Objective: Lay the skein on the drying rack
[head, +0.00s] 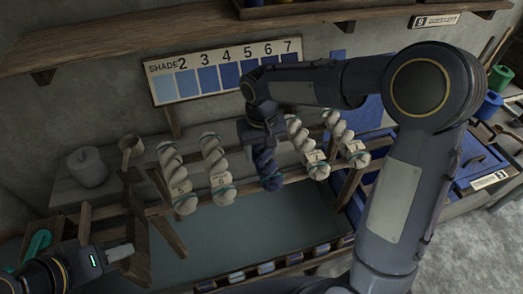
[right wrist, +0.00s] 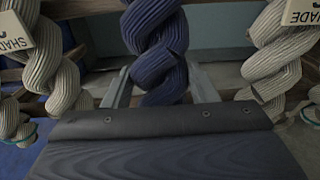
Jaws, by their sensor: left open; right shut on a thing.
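The dark blue twisted skein (head: 267,168) hangs in my right gripper (head: 262,143), in line with the pale skeins. In the right wrist view the blue skein (right wrist: 157,42) runs between the two fingers (right wrist: 160,88), which are shut on it. The wooden drying rack (head: 239,187) has pale skeins on both sides of the blue one, such as one at left (head: 217,168) and one at right (head: 308,150). I cannot tell whether the blue skein rests on the rack. My left gripper (head: 121,252) is open and empty at the lower left, away from the skein.
A shade card (head: 225,70) is on the wall behind, under a wooden shelf (head: 180,36). A grey lidded pot (head: 88,168) stands at left on a ledge. A blue-green surface (head: 250,232) lies below the rack. Green and blue containers (head: 498,78) stand far right.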

